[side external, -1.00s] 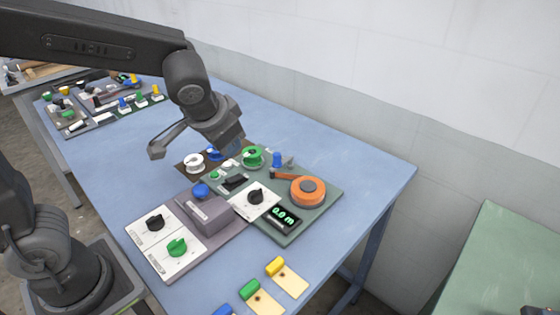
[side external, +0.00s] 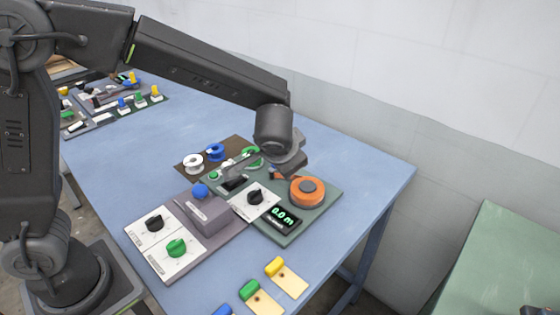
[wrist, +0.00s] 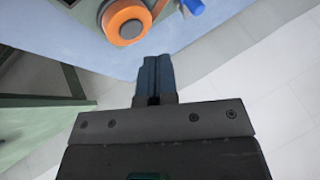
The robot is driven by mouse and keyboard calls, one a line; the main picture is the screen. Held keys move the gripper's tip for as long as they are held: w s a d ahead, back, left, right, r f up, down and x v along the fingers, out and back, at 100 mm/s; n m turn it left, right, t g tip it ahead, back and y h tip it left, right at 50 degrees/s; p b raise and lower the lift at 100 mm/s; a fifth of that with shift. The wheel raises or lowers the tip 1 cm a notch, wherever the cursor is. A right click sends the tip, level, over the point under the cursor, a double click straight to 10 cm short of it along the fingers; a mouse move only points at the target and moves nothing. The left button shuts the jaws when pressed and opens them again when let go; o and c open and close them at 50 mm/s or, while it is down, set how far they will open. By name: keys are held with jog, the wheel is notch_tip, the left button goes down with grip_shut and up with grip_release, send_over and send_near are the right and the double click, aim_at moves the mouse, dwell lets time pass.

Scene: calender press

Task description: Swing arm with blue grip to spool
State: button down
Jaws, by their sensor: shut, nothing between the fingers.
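The orange spool (side external: 307,191) with a dark hub sits on the green panel (side external: 325,200) at its right end; it also shows at the top of the wrist view (wrist: 126,22). A short orange arm (side external: 278,174) shows left of it, partly behind my gripper. The blue grip (wrist: 193,6) is at the top edge of the wrist view, right of the spool; in the side view my gripper hides it. My gripper (wrist: 157,62) is shut and empty. In the side view my gripper (side external: 287,163) is over the back of the panel, left of and behind the spool; contact cannot be told.
A lit display (side external: 283,217) and a black knob (side external: 255,197) are in front. White (side external: 194,164), blue (side external: 215,152) and partly hidden green spools stand at the back left. A grey box (side external: 205,213) with a blue button lies left. The table's right side is clear.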

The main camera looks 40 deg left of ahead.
jog(key=x, duration=1)
jog(key=shift+a+f, duration=0.1)
jog(key=shift+w+a, duration=0.2)
jog(key=shift+a, duration=0.4)
jog(key=shift+w+a, duration=0.2)
jog(key=shift+a, duration=0.4)
jog(key=shift+w+a, duration=0.25)
jog(key=shift+a, duration=0.4)
